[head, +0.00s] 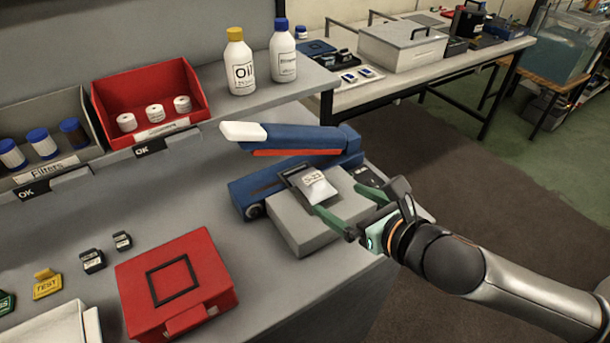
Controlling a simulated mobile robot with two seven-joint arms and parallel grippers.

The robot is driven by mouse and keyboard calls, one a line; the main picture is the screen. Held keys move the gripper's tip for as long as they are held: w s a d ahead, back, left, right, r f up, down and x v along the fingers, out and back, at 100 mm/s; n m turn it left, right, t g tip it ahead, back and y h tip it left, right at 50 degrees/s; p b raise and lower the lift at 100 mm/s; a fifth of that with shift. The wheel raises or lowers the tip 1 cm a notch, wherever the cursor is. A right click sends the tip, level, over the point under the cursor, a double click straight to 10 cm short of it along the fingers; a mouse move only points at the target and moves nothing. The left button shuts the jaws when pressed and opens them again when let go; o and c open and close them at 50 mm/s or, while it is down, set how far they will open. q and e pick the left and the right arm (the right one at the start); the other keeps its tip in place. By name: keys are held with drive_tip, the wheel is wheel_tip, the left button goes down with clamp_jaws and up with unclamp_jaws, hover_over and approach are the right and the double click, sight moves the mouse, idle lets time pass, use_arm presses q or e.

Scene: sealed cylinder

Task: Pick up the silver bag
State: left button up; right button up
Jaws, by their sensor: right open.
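The silver bag (315,186) is small, with a dark printed label. It lies on top of a grey block (295,228), beside a blue sealing device with a raised arm (290,138) and a white handle tip. My right gripper (305,192) comes in from the right. My left gripper is not in view.
A red case (210,253) lies at the front, near small tags (47,284). A red bin (190,82) with white rolls and two bottles (240,68) stand on the shelf behind. A second table (455,60) is at the back right.

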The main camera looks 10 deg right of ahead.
sight(318, 184)
drive_tip(key=x, duration=0.6)
drive_tip(key=shift+b+x, duration=0.3)
drive_tip(key=shift+x, duration=2.5)
drive_tip(key=shift+d+r, duration=0.15)
drive_tip(key=shift+d, duration=0.05)
drive_tip(key=c, duration=1.2)
drive_tip(key=shift+c, duration=0.3)
